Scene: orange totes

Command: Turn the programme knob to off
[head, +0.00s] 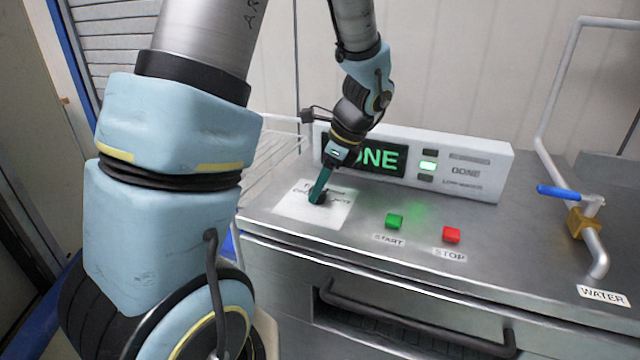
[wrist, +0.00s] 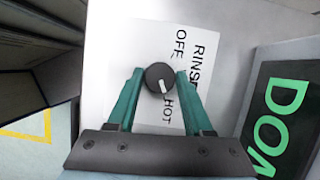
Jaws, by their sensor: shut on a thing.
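The programme knob (wrist: 159,77) is a round black dial with a white pointer mark, on a white label plate (wrist: 120,45) printed with OFF, RINSE and HOT. In the wrist view its mark points down and slightly right, towards HOT and away from OFF. My gripper (wrist: 160,76) has its two green fingers on either side of the knob, shut on it. In the head view my gripper (head: 319,192) reaches down to the dark knob (head: 317,199) on the steel top, partly hiding it and the label plate (head: 290,208).
A display box (head: 490,155) behind the knob reads DONE in green, partly covered by my wrist. A green START button (head: 394,221) and a red STOP button (head: 451,235) lie to the right. A blue-handled water valve (head: 565,193) stands at the far right.

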